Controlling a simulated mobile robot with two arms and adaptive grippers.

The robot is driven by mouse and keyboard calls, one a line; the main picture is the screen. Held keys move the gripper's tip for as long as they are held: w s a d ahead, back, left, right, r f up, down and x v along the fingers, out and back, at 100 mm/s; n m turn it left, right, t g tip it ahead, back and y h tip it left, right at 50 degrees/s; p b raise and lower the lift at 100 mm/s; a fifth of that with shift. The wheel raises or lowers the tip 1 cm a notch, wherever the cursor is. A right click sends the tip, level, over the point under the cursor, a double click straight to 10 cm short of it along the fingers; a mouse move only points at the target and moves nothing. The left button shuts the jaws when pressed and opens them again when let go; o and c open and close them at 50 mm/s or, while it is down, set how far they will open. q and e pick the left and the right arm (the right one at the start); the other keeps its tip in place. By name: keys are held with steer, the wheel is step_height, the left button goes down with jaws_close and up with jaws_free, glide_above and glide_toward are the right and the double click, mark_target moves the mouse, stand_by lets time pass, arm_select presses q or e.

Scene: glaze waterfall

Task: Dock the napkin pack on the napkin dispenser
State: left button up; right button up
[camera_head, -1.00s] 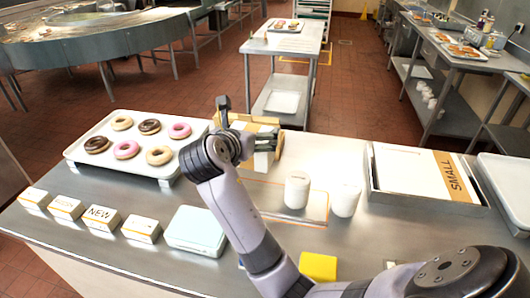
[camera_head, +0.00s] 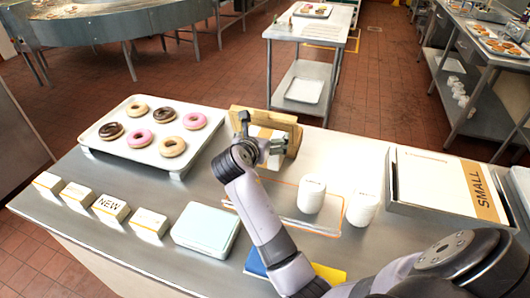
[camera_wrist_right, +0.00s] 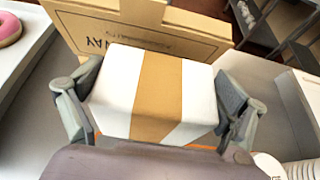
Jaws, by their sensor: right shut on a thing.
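The napkin pack (camera_wrist_right: 152,95) is a white block with a brown band around its middle. My right gripper (camera_wrist_right: 160,108) is shut on it, one finger on each side. In the head view the right gripper (camera_head: 270,146) is at the back of the counter, and the arm partly hides the pack. Right behind the pack stands a tan box-like holder (camera_wrist_right: 190,28) with dark lettering ending in "WAY"; it looks like the napkin dispenser (camera_head: 292,127). The pack overlaps its lower front in the wrist view; I cannot tell whether they touch. My left gripper is not in view.
A donut tray (camera_head: 104,151) stands left of the holder. White cup stacks (camera_head: 311,195) stand close on the right, one inside an orange-edged tray (camera_head: 285,214). Small label boxes (camera_head: 110,208) and a pale blue box (camera_head: 206,228) line the front. A "SMALL" box (camera_head: 430,180) lies right.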

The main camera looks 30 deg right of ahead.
steer(key=shift+f, duration=3)
steer(key=shift+a, duration=0.1)
steer(key=o, duration=1)
steer(key=shift+f, duration=0.15)
steer(key=shift+c, duration=0.2)
